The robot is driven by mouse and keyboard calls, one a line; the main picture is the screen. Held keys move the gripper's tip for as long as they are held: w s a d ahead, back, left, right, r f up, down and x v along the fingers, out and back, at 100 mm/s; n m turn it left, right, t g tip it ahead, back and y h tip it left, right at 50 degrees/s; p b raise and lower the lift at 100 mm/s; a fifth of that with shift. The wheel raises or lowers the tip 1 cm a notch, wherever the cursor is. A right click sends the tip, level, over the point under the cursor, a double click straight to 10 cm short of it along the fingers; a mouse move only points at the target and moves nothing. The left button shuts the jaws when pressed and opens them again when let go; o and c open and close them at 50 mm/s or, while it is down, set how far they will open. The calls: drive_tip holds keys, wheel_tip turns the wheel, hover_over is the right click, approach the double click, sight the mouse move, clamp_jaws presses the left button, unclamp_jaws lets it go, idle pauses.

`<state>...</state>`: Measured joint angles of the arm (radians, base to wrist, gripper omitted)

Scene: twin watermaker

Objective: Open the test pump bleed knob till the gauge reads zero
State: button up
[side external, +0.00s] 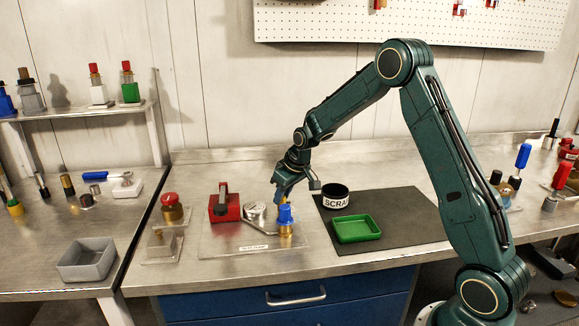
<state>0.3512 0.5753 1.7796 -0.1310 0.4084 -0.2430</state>
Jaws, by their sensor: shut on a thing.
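The test pump stands on a pale plate (220,246) with a label at its front edge. The fingertips partly hide the knob's upper left side.
A black SCRAP bowl (336,196) and a green tray (357,228) stand on a dark mat (405,230) to the right. A grey bin (86,260) is further left.

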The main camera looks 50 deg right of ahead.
drive_tip(key=o, duration=1)
drive_tip(key=shift+r, duration=0.15)
drive_tip(key=v, duration=1.3)
drive_tip(key=shift+s+r, duration=0.1)
drive_tip(key=shift+r, duration=0.15)
